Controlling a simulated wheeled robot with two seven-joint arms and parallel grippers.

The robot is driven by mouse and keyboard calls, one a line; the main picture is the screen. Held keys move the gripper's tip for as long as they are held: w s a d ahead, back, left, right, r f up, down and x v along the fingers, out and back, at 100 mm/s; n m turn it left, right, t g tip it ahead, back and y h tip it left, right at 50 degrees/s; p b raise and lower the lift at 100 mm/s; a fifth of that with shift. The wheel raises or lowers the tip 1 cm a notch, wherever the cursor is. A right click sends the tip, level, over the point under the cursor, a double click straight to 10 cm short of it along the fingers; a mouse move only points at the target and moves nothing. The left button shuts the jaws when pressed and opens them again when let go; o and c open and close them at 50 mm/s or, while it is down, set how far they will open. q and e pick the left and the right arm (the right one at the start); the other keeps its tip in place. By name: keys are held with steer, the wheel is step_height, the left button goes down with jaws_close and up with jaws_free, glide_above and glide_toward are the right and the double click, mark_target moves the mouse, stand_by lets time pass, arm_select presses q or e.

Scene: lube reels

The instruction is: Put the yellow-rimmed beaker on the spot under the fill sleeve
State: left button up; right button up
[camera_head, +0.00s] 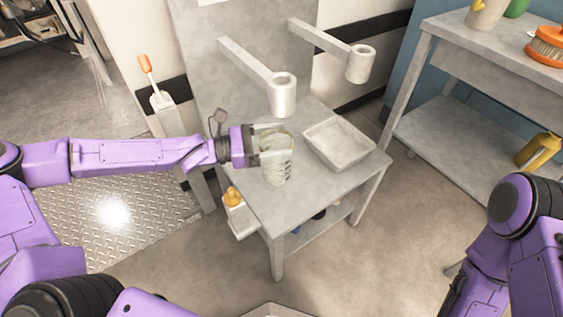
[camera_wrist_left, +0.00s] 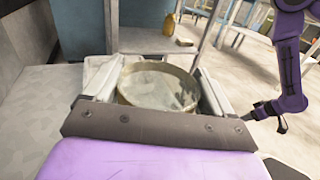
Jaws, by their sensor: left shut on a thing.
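The clear beaker (camera_head: 279,171) is upright at the left part of the small grey table (camera_head: 310,190). Its tan-yellow rim (camera_wrist_left: 130,95) shows from above in the left wrist view. My left gripper (camera_head: 270,147) is shut on the beaker, with a finger on each side. I cannot tell whether its base touches the tabletop. One fill sleeve (camera_head: 282,97) hangs from an arm above and behind the beaker; a second sleeve (camera_head: 360,64) is further right. No marked spot is visible. My right gripper (camera_wrist_left: 270,110) is small at the right of the left wrist view; its jaws are unclear.
A shallow grey tray (camera_head: 373,152) stands right of the beaker on the table. An orange-handled lever (camera_head: 147,66) is at the left. A yellow-orange knob (camera_head: 232,196) sits on a side bracket. A shelf unit (camera_head: 460,110) at the right has a yellow jug (camera_head: 537,151).

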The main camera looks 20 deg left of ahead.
arm_select(q)
steer(key=shift+w+d+f, duration=0.1)
steer(key=shift+w+d, duration=0.2)
steer(key=shift+d, duration=0.25)
steer(key=shift+d+f, duration=0.1)
steer(key=shift+f, duration=0.15)
step_height(320, 180, down, 3)
steer(key=shift+r+b, duration=0.1)
steer(key=shift+b, duration=0.75)
steer(key=shift+w+r, duration=0.1)
steer(key=shift+f, duration=0.2)
steer(key=o, duration=1.3)
steer(key=shift+r, duration=0.1)
